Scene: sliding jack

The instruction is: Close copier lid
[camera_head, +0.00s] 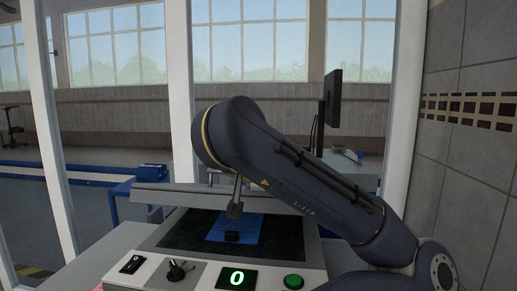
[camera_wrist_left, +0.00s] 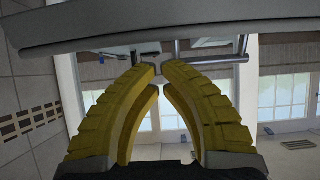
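The copier's grey lid (camera_head: 165,197) stands raised above the dark glass bed (camera_head: 180,238) in the head view, seen nearly edge-on. My right gripper is not visible.
My dark arm crosses the head view from the lower right and covers part of the lid. A monitor (camera_head: 333,97) stands behind.

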